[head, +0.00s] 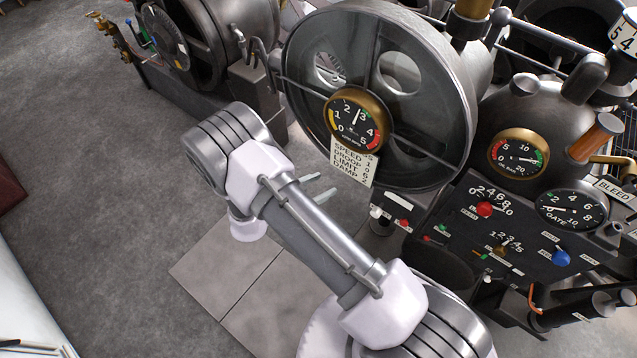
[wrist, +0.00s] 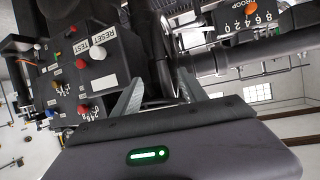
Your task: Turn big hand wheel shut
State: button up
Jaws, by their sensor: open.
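A large round grey wheel (head: 440,75) with round openings and a thick rim stands upright in the upper middle of the head view. A brass-rimmed gauge (head: 357,118) and a white placard (head: 354,162) cover part of it. I cannot tell whether it is the big hand wheel. My gripper (head: 318,187) is below and left of this wheel's lower rim in the head view, partly hidden behind my arm. In the wrist view, the two fingers of my gripper (wrist: 158,90) are spread apart with nothing held between them.
A dark control panel (head: 535,237) with dials and coloured knobs is at right; a panel (wrist: 92,62) marked RESET and TEST shows in the wrist view. Another round machine (head: 175,40) stands at upper left. Grey floor (head: 90,160) at left is clear.

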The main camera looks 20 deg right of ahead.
jog(key=shift+s+a+r, duration=0.15)
jog(key=shift+s+a, duration=0.1)
jog(key=shift+a, duration=0.15)
